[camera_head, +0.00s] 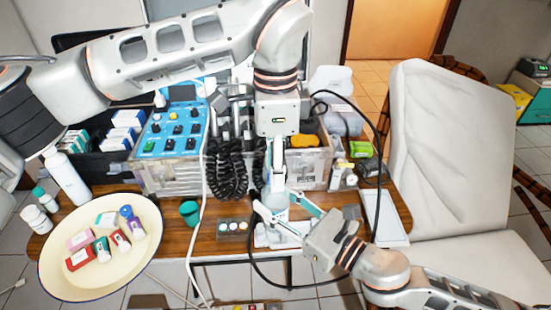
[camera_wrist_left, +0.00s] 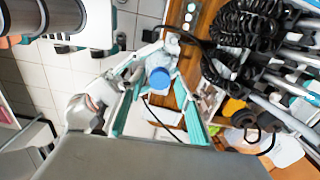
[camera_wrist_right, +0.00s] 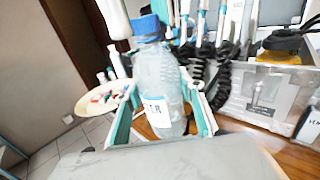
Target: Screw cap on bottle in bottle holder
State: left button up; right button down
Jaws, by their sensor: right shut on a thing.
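A clear bottle with a white label (camera_wrist_right: 158,85) stands upright between the fingers of my right gripper (camera_wrist_right: 165,105), which is shut on it. A blue cap (camera_wrist_right: 146,27) sits at the bottle's top; whether it is threaded cannot be told. In the left wrist view the cap (camera_wrist_left: 159,77) shows between the spread fingers of my left gripper (camera_wrist_left: 158,88), which is open. In the head view my left gripper (camera_head: 274,165) points down above the bottle, and my right gripper (camera_head: 285,205) reaches in from the lower right. The white bottle holder (camera_head: 264,240) is partly hidden below.
A cream tray (camera_head: 60,270) with several small boxes and bottles lies left. A blue control box (camera_head: 172,130) and black coiled hoses (camera_head: 228,170) stand behind. A green cup (camera_head: 189,211) is left of the bottle. A black cable (camera_head: 254,275) loops around the work area.

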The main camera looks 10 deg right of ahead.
pick_arm(q)
grip_shut()
